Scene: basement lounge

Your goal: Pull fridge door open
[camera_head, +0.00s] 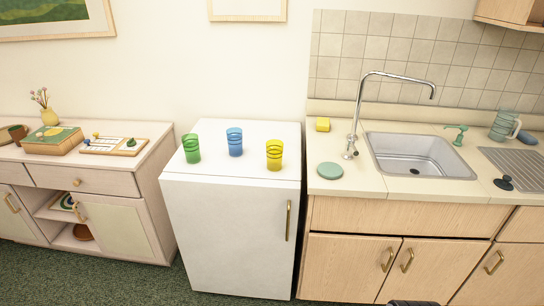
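The white fridge (190,164) stands between a pale sideboard and the sink counter. Its white door (228,235) faces me and looks shut, flush with the body. A thin upright brass handle (288,221) sits near the door's right edge, in its upper half. No gripper fingers show, and nothing touches the handle. A small dark shape cut off at the bottom edge, right of the fridge, is too little to identify.
Green (191,148), blue (234,142) and yellow (274,154) cups stand on the fridge top. The sink counter (400,187) with closed wooden cupboards is close on the right. The sideboard (150,162) is on the left. Dark green carpet (160,285) shows at lower left.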

